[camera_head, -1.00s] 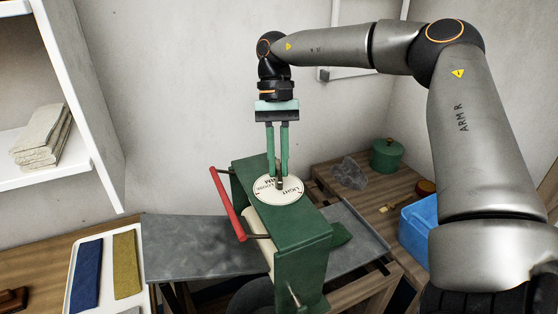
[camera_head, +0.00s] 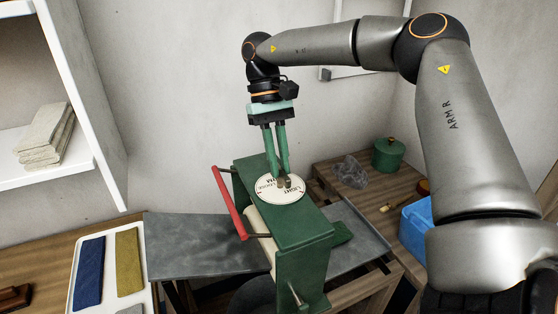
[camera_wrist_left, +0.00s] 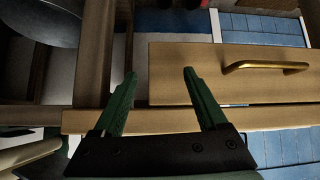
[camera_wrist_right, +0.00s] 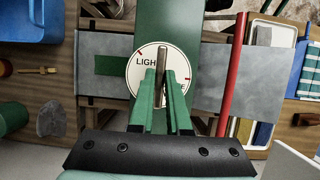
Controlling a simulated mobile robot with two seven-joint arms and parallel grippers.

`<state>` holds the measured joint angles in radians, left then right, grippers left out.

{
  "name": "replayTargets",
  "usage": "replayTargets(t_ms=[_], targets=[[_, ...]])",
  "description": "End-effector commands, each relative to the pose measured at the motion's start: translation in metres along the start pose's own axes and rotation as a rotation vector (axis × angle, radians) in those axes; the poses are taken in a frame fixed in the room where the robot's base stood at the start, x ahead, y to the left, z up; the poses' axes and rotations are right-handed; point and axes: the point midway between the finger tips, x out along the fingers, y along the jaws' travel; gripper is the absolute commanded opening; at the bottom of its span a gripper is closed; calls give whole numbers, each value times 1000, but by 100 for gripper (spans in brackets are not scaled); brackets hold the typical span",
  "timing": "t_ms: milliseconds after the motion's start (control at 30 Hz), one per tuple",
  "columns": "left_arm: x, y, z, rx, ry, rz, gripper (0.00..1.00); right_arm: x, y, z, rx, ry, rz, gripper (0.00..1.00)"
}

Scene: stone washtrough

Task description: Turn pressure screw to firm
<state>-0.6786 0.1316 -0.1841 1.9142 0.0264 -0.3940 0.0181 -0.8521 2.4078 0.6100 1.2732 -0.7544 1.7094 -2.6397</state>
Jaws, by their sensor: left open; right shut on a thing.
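The pressure screw shows as a short metal bar (camera_wrist_right: 161,65) over a round white dial (camera_head: 280,188) on top of the green press frame (camera_head: 309,226). In the right wrist view "LIGHT" reads at the dial's left; other lettering is partly hidden by the fingers. My right gripper (camera_head: 281,175) points down at the dial and is shut on the screw's bar; it also shows in the right wrist view (camera_wrist_right: 163,82). My left gripper (camera_wrist_left: 160,75) is open and empty, above wooden furniture, and is outside the head view.
A red-handled lever (camera_head: 230,203) runs along the press's left side. A grey slab (camera_head: 200,245) lies under it. A tray with cloths (camera_head: 145,258) is at left, a blue bin (camera_head: 414,228) and green pot (camera_head: 388,155) at right. A brass-handled drawer (camera_wrist_left: 190,75) faces my left gripper.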

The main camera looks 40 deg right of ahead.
Motion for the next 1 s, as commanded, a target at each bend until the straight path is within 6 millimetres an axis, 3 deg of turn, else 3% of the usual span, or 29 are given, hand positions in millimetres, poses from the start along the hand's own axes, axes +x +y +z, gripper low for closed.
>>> replayTargets(t_ms=[133, 167, 433, 767, 1000], targets=[[0, 0, 0, 0, 0, 0, 75, 0, 0, 0, -2, 2, 2, 0], [0, 0, 0, 0, 0, 0, 75, 0, 0, 0, -2, 2, 2, 16], [0, 0, 0, 0, 0, 0, 75, 0, 0, 0, -1, 1, 1, 45], [0, 0, 0, 0, 0, 0, 75, -6, 0, -1, 1, 3, 0, 45], [0, 0, 1, 0, 0, 0, 75, -39, 0, -1, 2, 5, 1, 45]])
